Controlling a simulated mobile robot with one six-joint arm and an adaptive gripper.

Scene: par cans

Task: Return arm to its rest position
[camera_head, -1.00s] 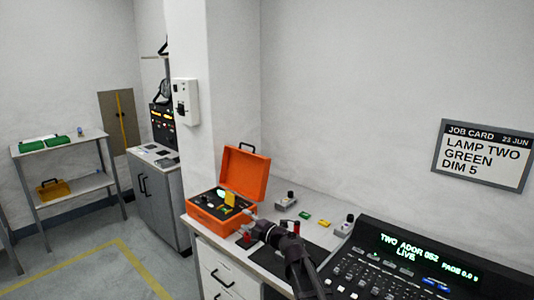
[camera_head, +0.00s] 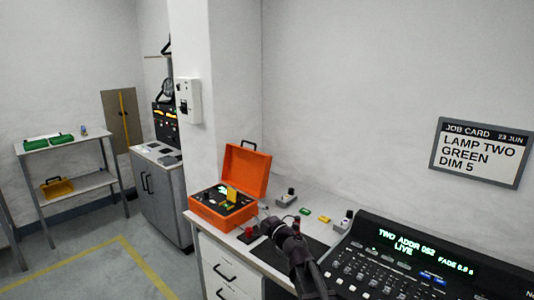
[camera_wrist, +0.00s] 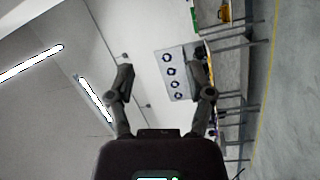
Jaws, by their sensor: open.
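My gripper (camera_wrist: 163,84) is open in the wrist view, with its two dark fingers spread apart and nothing between them. The wrist view looks out over ceiling lights, wall and floor, turned on its side. In the head view my dark arm (camera_head: 296,252) reaches over the workbench, between the orange case and the control desk. The gripper's fingers are too small to make out clearly there.
An open orange case (camera_head: 225,208) stands on the bench to the left of my arm. A lighting console (camera_head: 420,262) is to the right, its screen reading "TWO ADDR 052 LIVE". A job card (camera_head: 481,152) hangs on the wall. Small green and yellow pieces lie behind my arm.

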